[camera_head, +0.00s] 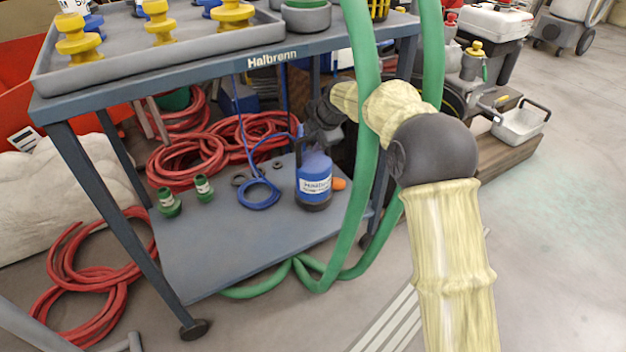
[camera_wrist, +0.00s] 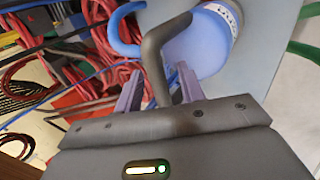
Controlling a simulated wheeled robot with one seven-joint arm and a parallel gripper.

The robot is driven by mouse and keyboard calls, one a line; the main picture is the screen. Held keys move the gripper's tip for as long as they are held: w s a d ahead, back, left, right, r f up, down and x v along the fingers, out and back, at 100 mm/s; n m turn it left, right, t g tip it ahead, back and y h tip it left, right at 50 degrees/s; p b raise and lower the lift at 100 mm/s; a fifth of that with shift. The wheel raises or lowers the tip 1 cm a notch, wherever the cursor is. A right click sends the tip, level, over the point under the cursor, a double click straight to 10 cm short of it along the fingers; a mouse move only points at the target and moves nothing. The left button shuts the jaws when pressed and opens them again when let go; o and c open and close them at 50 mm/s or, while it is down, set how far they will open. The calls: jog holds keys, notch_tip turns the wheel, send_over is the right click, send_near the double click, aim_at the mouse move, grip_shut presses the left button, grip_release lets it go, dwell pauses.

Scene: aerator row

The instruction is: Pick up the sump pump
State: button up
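The sump pump (camera_head: 314,181) is a blue cylinder with a white label and a dark base. It stands upright on the lower shelf of the grey trolley. Its blue body (camera_wrist: 203,43) and dark grey bent handle (camera_wrist: 154,62) show in the wrist view. My gripper (camera_wrist: 160,92) is open at the top of the pump. Its two pale purple fingers stand apart, with the handle between them and a gap showing on each side. In the head view my gripper (camera_head: 318,128) is partly hidden behind my arm and a green hose.
Green hoses (camera_head: 364,130) hang down beside my arm. The trolley's upper tray (camera_head: 110,73) overhangs the shelf (camera_head: 225,250). A coiled blue cable (camera_head: 258,194), green fittings (camera_head: 168,203) and an orange piece (camera_head: 339,184) lie near the pump. Red hose coils (camera_head: 185,160) lie behind.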

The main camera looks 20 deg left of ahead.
dwell(0.4)
grip_shut()
dwell(1.2)
jog(key=shift+r, duration=0.25)
